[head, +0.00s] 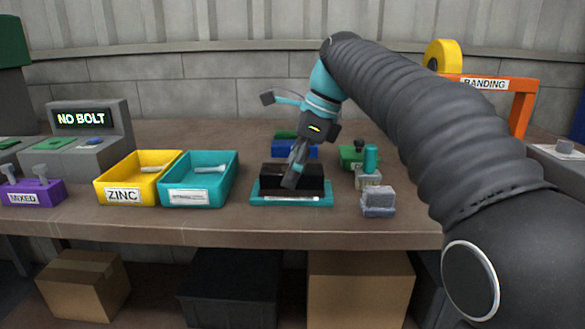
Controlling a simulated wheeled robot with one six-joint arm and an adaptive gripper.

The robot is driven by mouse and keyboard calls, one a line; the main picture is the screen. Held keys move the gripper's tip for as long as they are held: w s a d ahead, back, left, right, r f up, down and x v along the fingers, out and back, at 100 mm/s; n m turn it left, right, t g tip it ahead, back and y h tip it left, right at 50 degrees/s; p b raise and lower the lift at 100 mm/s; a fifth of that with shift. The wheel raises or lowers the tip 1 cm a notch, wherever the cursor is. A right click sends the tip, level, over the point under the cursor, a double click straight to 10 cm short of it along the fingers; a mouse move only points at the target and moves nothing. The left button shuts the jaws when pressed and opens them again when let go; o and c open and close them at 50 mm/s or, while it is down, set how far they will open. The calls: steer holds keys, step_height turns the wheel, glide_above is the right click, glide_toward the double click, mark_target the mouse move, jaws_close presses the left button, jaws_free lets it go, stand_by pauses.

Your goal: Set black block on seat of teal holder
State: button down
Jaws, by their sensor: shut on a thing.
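The teal holder (260,200) is a low teal base with a pale label strip along its front, near the middle of the table's front. The black block (312,184) shows as a wide dark shape directly over this base. My gripper (292,180) reaches down from above, tilted, with its fingers in front of the dark shape. It is shut on the black block. The fingers hide part of the block, and I cannot tell whether its underside touches the seat or is held just above it.
A teal bin (203,204) and a yellow ZINC bin (105,181) stand left. A blue holder (290,149) is behind. Right are a green piece (348,161), a teal cylinder (370,157) on a pale base and a grey block (378,203). An orange BANDING frame (522,108) stands far right.

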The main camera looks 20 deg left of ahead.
steer(key=shift+f+b, duration=0.6)
steer(key=shift+f, duration=0.5)
steer(key=shift+d+f, duration=0.1)
steer(key=shift+f, duration=0.35)
steer(key=shift+c, duration=1.3)
jaws_free()
steer(key=shift+s, duration=0.1)
steer(key=shift+r, duration=0.2)
steer(key=shift+r, duration=0.3)
steer(key=v, duration=1.1)
steer(key=shift+d+r, duration=0.1)
steer(key=shift+d, duration=0.15)
